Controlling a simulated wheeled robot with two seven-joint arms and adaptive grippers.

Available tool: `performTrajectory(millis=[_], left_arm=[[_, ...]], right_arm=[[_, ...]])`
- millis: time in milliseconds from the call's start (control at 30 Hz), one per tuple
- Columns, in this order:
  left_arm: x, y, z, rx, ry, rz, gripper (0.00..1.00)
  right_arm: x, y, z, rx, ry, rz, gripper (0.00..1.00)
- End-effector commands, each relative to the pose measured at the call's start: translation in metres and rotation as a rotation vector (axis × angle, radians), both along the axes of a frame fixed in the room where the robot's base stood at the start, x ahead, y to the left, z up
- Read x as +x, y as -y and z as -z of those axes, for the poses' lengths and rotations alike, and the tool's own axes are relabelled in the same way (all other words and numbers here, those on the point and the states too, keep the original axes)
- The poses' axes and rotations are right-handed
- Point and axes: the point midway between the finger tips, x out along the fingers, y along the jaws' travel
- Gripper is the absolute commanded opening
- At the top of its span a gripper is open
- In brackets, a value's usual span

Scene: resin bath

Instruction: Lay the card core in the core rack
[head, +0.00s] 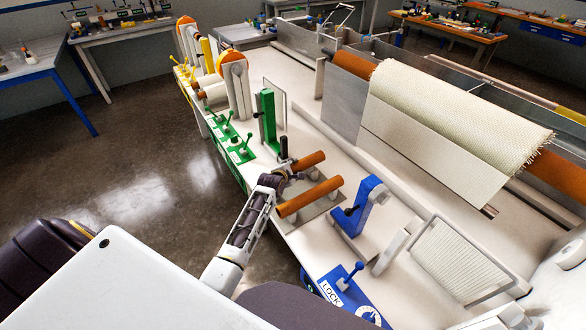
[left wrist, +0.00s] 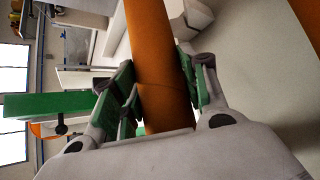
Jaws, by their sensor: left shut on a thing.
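An orange-brown card core (head: 307,161) shows in the head view at the middle of the bench. My left gripper (head: 284,176) is at its near end. In the left wrist view the card core (left wrist: 158,65) runs between the green-padded fingers of my left gripper (left wrist: 165,100), which is shut on it. The core rack appears to be the grey metal plate (head: 322,207) under and beside the cores. A second orange-brown core (head: 310,197) lies there, roughly parallel to the held one. I cannot tell whether the held core touches the rack. My right gripper is not in view.
A green upright bracket (head: 268,122) stands just beyond the gripper, and a blue bracket (head: 371,204) stands to the right. A blue lever panel (head: 345,290) is at the front edge. A large fabric roll (head: 455,110) lies over the metal bath at right.

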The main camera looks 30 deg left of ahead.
Motion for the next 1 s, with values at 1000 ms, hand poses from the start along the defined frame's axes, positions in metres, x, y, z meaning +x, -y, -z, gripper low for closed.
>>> performTrajectory(millis=[1000], left_arm=[[0.000,0.000,0.039,0.001,0.002,0.000,0.16]], right_arm=[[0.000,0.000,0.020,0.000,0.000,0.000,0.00]])
